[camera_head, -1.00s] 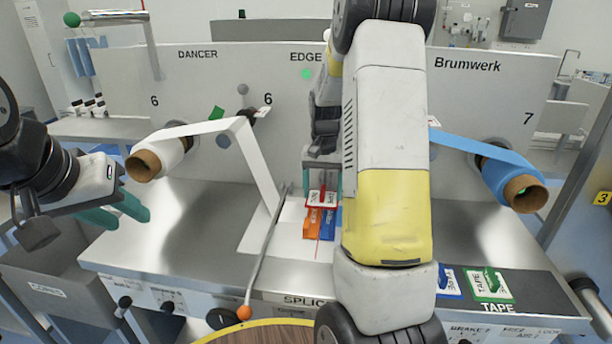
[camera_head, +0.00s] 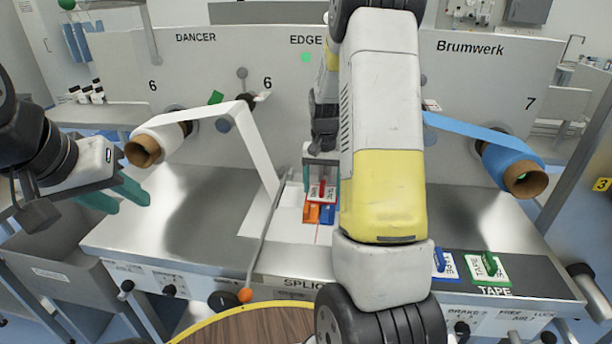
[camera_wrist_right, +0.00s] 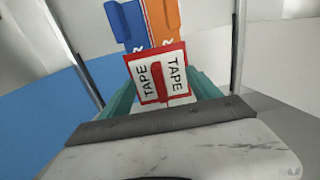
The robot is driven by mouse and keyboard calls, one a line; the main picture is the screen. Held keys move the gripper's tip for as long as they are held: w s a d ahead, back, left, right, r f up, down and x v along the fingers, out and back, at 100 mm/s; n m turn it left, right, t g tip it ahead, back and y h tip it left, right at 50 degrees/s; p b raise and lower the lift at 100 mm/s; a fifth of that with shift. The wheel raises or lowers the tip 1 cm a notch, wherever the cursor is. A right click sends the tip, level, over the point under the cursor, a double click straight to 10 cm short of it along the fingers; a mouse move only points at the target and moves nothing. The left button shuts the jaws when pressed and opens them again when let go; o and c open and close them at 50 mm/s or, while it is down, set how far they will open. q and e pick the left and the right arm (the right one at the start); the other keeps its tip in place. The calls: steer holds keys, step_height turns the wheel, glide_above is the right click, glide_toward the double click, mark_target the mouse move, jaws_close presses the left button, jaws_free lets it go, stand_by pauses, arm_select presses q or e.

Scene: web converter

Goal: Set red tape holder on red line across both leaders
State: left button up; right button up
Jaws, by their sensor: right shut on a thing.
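The red tape holder (camera_head: 322,191) is a small red-edged white card marked TAPE with a red grip. My right gripper (camera_head: 322,182) is shut on it over the splice table. In the right wrist view the holder (camera_wrist_right: 158,76) sits between the teal fingertips (camera_wrist_right: 160,88). Contact with the table cannot be told. An orange block (camera_head: 311,214) and a blue block (camera_head: 327,215) lie just in front of it. A thin red line (camera_head: 317,235) shows below them. The white leader (camera_head: 258,165) comes down from the left roll; the blue leader (camera_wrist_right: 40,125) lies left in the wrist view. My left gripper (camera_head: 120,197) is open and empty.
Blue (camera_head: 445,264) and green (camera_head: 488,266) tape holders lie on the dark TAPE strip at the front right. A lever with an orange knob (camera_head: 245,295) stands at the table front. My right arm hides the table's centre right. The left table surface is clear.

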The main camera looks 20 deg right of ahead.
steer(key=shift+f, duration=0.5)
steer(key=o, duration=1.4)
step_height(320, 180, up, 8)
steer(key=shift+f, duration=0.25)
steer(key=shift+s+a+r, duration=0.15)
steer(key=shift+r, duration=0.25)
steer(key=s+a+r+n+t+y, duration=0.1)
steer(key=s+a+r+n+t, duration=0.2)
steer(key=s+a+r, duration=0.6)
steer(key=s+a+r+n+t, duration=0.1)
steer(key=s, duration=0.3)
steer(key=s+a+r+n+t, duration=0.1)
steer(key=s+r, duration=0.1)
steer(key=s, duration=0.3)
steer(key=s+a+r+t+y, duration=0.1)
steer(key=s+r, duration=0.1)
steer(key=s, duration=0.2)
steer(key=shift+s+a+r+n, duration=0.15)
steer(key=shift+s+a+n, duration=0.1)
steer(key=shift+s+n, duration=0.15)
